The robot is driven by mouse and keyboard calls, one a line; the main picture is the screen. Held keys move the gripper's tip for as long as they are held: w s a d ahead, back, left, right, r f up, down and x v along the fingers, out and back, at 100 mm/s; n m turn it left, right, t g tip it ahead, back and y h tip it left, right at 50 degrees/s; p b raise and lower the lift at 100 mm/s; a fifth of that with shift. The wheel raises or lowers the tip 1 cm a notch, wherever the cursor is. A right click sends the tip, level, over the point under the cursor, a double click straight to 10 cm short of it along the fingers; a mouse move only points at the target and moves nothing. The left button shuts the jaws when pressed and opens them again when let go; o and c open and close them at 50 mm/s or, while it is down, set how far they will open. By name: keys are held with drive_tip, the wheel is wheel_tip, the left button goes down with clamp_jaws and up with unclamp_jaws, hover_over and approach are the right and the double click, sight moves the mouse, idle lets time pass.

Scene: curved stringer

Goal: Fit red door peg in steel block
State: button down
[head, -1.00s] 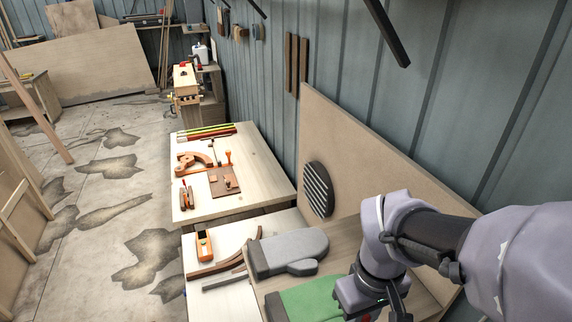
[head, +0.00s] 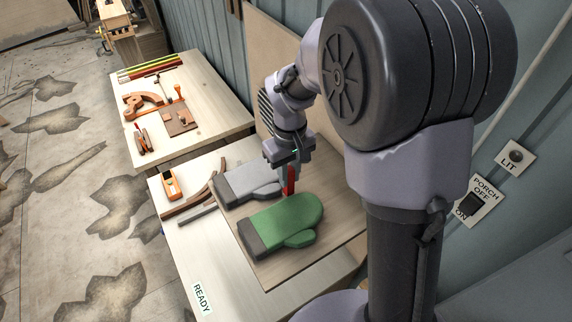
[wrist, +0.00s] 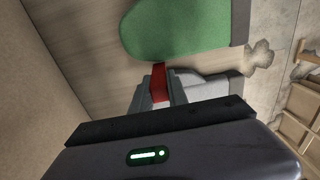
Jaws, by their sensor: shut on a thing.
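My gripper (head: 289,168) is shut on a red peg (head: 290,182) and holds it pointing down, beside the grey and green mitts. In the wrist view, the red peg (wrist: 159,84) sits between the two grey fingers of my gripper (wrist: 155,88). Its lower end is close to the mitts; I cannot tell whether it touches anything. I cannot make out a steel block in either view.
A grey mitt (head: 248,187) and a green mitt (head: 283,226) lie on a wooden board (head: 275,272). A READY label (head: 202,298) marks the near bench. An orange plane (head: 171,184) and curved wood strips (head: 190,202) lie left. A wall and upright panel (head: 262,60) stand behind.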

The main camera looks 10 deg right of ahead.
drive_tip(key=shift+f, duration=0.7)
drive_tip(key=shift+f, duration=0.15)
drive_tip(key=c, duration=1.3)
unclamp_jaws()
